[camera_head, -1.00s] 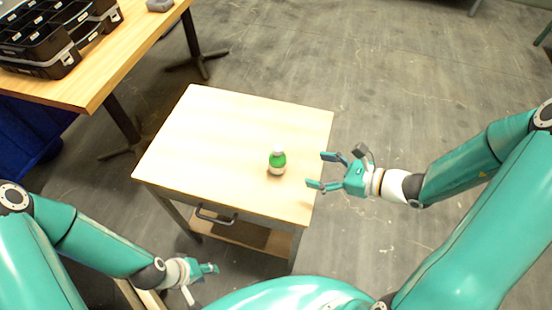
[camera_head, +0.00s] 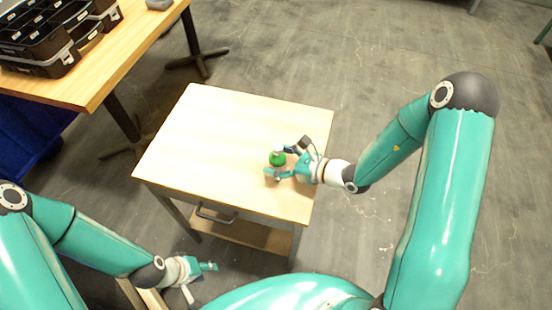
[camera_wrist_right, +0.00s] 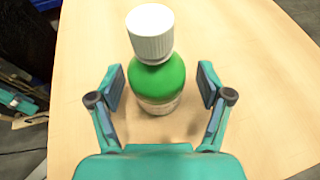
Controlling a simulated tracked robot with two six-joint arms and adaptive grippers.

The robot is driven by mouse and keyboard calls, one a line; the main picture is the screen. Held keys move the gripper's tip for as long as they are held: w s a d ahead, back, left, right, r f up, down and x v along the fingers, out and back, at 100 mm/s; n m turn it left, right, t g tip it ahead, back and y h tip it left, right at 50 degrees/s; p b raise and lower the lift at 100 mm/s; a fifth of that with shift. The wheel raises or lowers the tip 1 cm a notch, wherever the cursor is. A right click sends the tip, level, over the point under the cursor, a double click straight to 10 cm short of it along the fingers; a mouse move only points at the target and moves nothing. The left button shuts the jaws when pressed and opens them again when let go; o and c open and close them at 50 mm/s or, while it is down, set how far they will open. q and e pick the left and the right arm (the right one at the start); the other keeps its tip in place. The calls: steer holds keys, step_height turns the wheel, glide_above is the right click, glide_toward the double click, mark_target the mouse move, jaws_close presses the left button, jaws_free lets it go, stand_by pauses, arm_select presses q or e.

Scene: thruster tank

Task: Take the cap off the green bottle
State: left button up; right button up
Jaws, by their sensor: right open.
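The green bottle (camera_head: 277,158) stands upright on the small wooden table, near its right edge. In the right wrist view the green bottle (camera_wrist_right: 158,80) wears a white ribbed cap (camera_wrist_right: 151,34), with a pale label low on its body. My right gripper (camera_head: 283,163) is at the bottle from the right. Its open fingers (camera_wrist_right: 162,88) stand on both sides of the bottle's body, with a gap on each side. The cap is above the fingers. My left gripper (camera_head: 208,268) hangs low in front of the table, empty; its finger opening is too small to tell.
A larger wooden table (camera_head: 120,62) at the upper left carries black organiser cases (camera_head: 45,45). A blue bin (camera_head: 35,135) stands below it.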

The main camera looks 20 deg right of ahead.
mark_target(276, 146)
steer(key=shift+w+a+f, duration=0.15)
steer(key=shift+a, duration=0.05)
steer(key=c, duration=1.3)
step_height(276, 146, up, 20)
steer(key=p, duration=0.2)
steer(key=shift+p, duration=0.35)
steer(key=o, duration=0.5)
jaws_close()
